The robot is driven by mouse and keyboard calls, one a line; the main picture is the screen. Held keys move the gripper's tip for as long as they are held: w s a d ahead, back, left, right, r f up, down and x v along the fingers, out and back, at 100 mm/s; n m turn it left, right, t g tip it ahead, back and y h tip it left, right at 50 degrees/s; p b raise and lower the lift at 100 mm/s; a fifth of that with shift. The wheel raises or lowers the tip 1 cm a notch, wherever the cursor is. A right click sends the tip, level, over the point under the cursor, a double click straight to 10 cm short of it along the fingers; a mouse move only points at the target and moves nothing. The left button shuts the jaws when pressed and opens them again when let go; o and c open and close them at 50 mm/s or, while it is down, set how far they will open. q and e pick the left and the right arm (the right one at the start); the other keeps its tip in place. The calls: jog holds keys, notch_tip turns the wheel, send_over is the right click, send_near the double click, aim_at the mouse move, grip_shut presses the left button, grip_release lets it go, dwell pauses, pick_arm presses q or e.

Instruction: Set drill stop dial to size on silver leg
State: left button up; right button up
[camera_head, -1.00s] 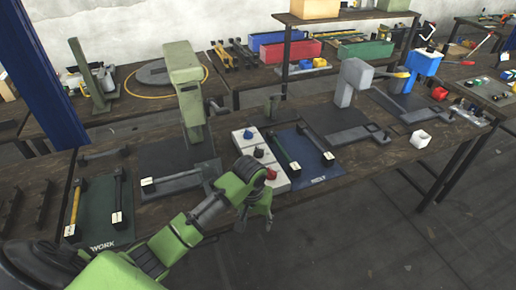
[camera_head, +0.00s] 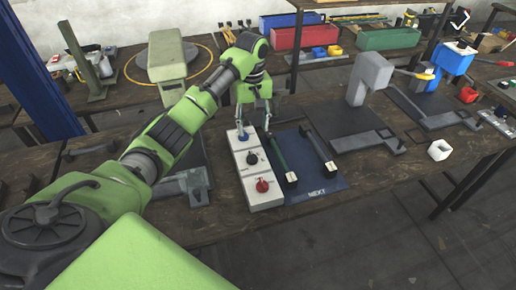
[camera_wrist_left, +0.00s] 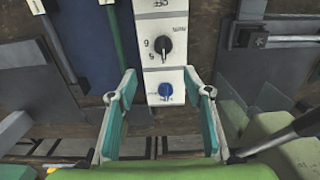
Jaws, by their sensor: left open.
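A white control box (camera_head: 257,182) stands on the bench with a blue knob (camera_head: 243,137), a black dial (camera_head: 252,158) and a red knob (camera_head: 262,186). In the left wrist view the black dial (camera_wrist_left: 165,47) has printed marks around it, including 5 and 6. My left gripper (camera_head: 254,127) is open and empty over the far end of the box. In the wrist view its fingers stand either side of the blue knob (camera_wrist_left: 166,90). A green bar (camera_head: 282,157) and a grey bar (camera_head: 319,147) with labelled ends lie on the mat; their label text is unreadable. My right gripper is out of view.
The blue mat marked NEXT (camera_head: 316,192) lies right of the box. A green press (camera_head: 167,60) stands at left, a grey press (camera_head: 367,82) and a blue press (camera_head: 450,62) at right. A white hollow block (camera_head: 440,150) sits near the right front edge.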

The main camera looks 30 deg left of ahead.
aim_at(252, 155)
pick_arm(q)
jog(key=f, duration=0.2)
jog(key=s+f+p, duration=0.1)
jog(key=f, duration=0.3)
jog(key=shift+s, duration=0.3)
jog(key=f, duration=0.3)
jog(key=shift+w+f+p, duration=0.25)
jog(key=shift+f+p, duration=0.1)
jog(key=shift+p, duration=0.05)
jog(key=shift+f, duration=1.55)
jog(key=c, duration=1.1)
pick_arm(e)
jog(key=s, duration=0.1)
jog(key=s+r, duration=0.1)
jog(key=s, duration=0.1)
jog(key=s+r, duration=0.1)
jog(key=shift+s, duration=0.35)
